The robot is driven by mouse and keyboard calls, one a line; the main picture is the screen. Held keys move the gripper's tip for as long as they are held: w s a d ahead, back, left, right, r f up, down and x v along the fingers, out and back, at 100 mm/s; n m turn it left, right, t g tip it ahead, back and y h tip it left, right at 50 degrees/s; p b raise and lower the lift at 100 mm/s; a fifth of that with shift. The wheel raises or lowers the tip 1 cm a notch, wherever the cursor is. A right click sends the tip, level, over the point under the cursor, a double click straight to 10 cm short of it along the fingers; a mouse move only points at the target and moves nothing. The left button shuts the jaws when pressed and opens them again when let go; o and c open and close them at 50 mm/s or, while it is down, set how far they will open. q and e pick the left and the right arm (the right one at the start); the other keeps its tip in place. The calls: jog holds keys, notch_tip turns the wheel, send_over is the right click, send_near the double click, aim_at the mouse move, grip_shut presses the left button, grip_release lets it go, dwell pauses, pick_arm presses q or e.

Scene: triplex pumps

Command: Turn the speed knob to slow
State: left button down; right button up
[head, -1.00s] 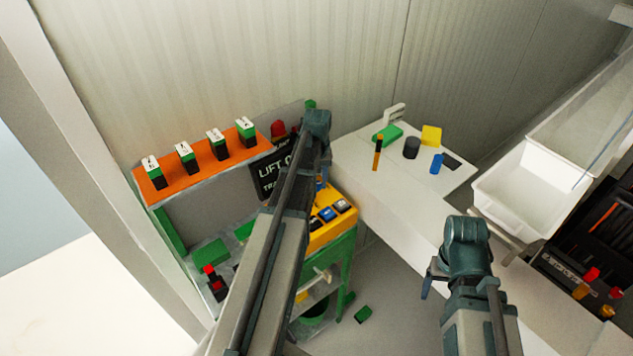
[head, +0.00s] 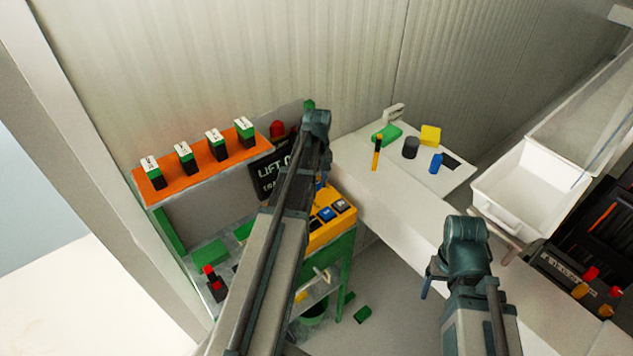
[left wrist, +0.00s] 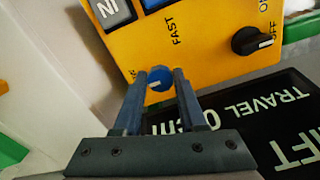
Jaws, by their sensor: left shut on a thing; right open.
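The speed knob (left wrist: 158,76) is a small round blue knob with a pale mark, on a yellow control panel (left wrist: 205,50). The word FAST is printed beside it; a label at its other side is mostly cut off by a finger. My left gripper (left wrist: 160,85) is shut on the knob, one finger on each side. In the head view my left gripper (head: 322,168) is over the far edge of the yellow panel (head: 318,236), and its arm hides the knob. My right gripper (head: 428,281) is open and empty, to the right of the panel.
A black rotary switch (left wrist: 252,40) with ON and OFF labels sits near the blue knob. A black sign (head: 268,178) stands behind the panel. A white table (head: 365,172) with several small objects and a white bin (head: 525,190) are to the right.

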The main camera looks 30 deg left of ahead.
aim_at(317, 185)
pick_arm(q)
jog(key=shift+c, duration=2.3)
grip_release()
jog(key=shift+r, duration=0.15)
notch_tip(317, 185, up, 14)
jog(key=p, duration=1.4)
jog(key=shift+f, duration=0.2)
jog(key=shift+f, duration=0.1)
jog(key=s+d+f+m+b, duration=0.4)
jog(key=s+d, duration=0.1)
jog(key=d, duration=0.5)
jog(key=s+d+f+m+b, duration=0.5)
jog(key=s+d, duration=0.1)
jog(key=d, duration=0.4)
jog(key=s+d+f+m+y+b, duration=0.1)
jog(key=s+d+f+m+b, duration=0.3)
jog(key=d, duration=0.6)
jog(key=shift+s+d+f+m+b, duration=0.15)
jog(key=shift+s+d+m+b, duration=0.3)
jog(key=shift+s, duration=0.4)
